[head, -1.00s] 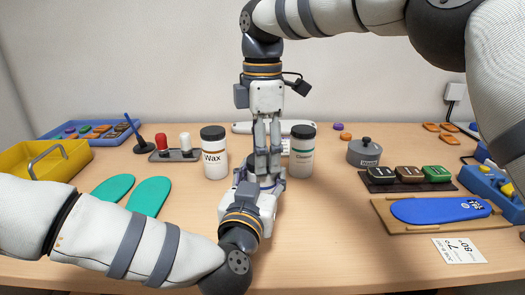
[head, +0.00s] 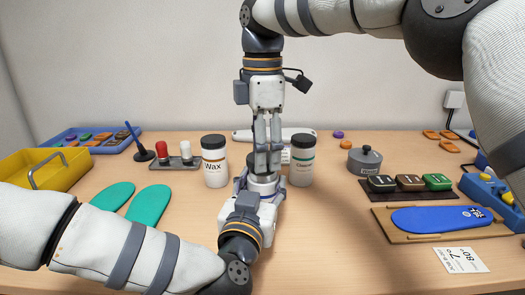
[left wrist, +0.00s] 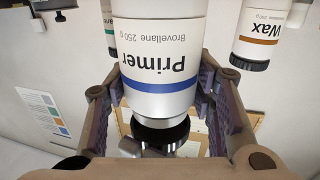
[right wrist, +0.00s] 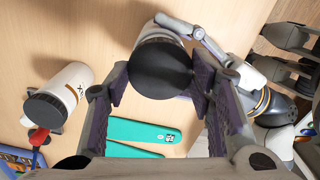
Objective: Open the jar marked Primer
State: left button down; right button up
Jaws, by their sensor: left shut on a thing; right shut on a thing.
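The jar marked Primer shows in the left wrist view (left wrist: 160,60), white with a blue stripe and a black lid (left wrist: 155,132); its label is upside down in that picture. My left gripper (head: 258,190) is shut on the jar's body, in front of the middle of the table. My right gripper (head: 266,170) reaches down from above and is shut on the lid. In the right wrist view the round black lid (right wrist: 162,70) lies between its fingers, over the jar. Grippers hide most of the jar in the head view. I cannot tell whether a gap separates lid and jar.
A Wax jar (head: 214,163) stands close left and another labelled jar (head: 302,164) close right. Teal insoles (head: 148,205) lie left, near a yellow bin (head: 60,178). A grey lidded pot (head: 364,160), coloured blocks (head: 409,183) and a blue insole (head: 440,217) are right.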

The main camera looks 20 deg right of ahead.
jog(key=shift+r, duration=0.1)
jog(key=shift+r, duration=1.95)
pick_arm(q)
jog(key=c, duration=0.6)
grip_release()
jog(key=shift+c, duration=0.2)
